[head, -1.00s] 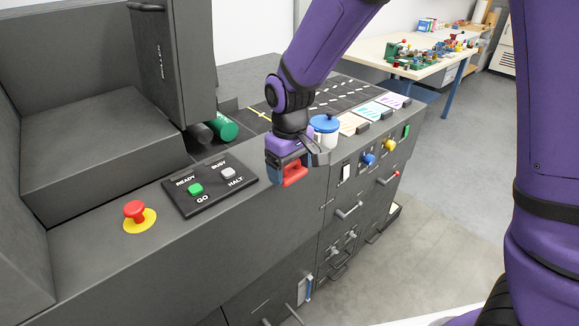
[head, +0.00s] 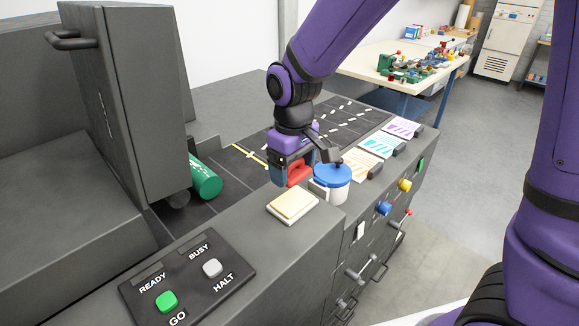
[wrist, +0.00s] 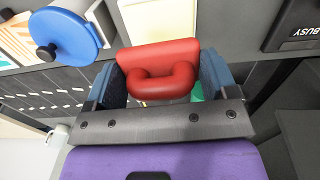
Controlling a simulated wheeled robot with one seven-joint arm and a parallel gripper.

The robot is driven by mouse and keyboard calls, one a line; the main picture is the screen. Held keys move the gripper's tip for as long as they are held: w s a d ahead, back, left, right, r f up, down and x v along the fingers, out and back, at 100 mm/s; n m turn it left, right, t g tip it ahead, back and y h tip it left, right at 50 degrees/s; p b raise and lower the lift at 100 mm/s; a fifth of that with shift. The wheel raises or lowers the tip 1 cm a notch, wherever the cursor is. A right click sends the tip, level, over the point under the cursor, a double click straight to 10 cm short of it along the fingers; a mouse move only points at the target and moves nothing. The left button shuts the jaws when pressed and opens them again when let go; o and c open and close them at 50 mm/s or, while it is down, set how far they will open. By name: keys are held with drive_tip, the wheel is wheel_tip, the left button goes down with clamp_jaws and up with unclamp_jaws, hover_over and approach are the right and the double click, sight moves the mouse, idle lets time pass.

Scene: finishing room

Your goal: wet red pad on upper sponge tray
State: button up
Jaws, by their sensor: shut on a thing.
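My gripper (head: 296,174) is shut on the red pad (head: 299,172) by its looped handle. In the wrist view the red pad (wrist: 158,55) sits between the blue-grey fingers of my gripper (wrist: 160,82). The pad's underside is hidden. A cream sponge tray (head: 291,219) lies on the counter just in front of my gripper in the head view. The pad is behind the tray and apart from it in the picture; its height above the counter is unclear. The tray also shows at the top of the wrist view (wrist: 126,22), beyond the pad.
A white pot with a blue lid (head: 332,178) stands close to the right of my gripper. A green roller (head: 204,177) lies to the left. A button panel (head: 187,283) is at the front. Patterned cards (head: 380,143) line the counter's right edge.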

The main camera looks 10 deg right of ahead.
sight(293, 200)
drive_tip(key=shift+f, duration=2.9)
drive_tip(key=shift+s+f, duration=0.1)
drive_tip(key=shift+f, duration=0.45)
drive_tip(key=shift+r, duration=3.55)
